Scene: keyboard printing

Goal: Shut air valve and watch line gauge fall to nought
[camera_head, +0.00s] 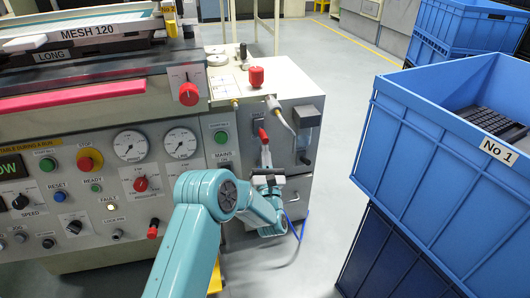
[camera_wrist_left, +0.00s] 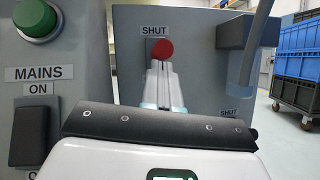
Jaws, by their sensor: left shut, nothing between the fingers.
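The air valve's red handle (camera_head: 263,136) is on the side cabinet, to the right of the MAINS button. In the left wrist view the red knob (camera_wrist_left: 162,49) sits just below a SHUT label (camera_wrist_left: 158,15). My left gripper (camera_head: 265,157) is shut and empty, its fingertips (camera_wrist_left: 164,72) right at the knob's lower side; I cannot tell if they touch. Two round white gauges, a left one (camera_head: 130,146) and a right one (camera_head: 180,143), are on the front panel. Their readings are too small to make out. My right gripper is not in view.
A clear filter bowl (camera_head: 305,135) hangs right of the valve. The MAINS switch (camera_wrist_left: 33,132) is left of my gripper. A blue crate marked No 1 (camera_head: 410,135) stands at the right. Grey floor (camera_head: 325,190) is free between cabinet and crates.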

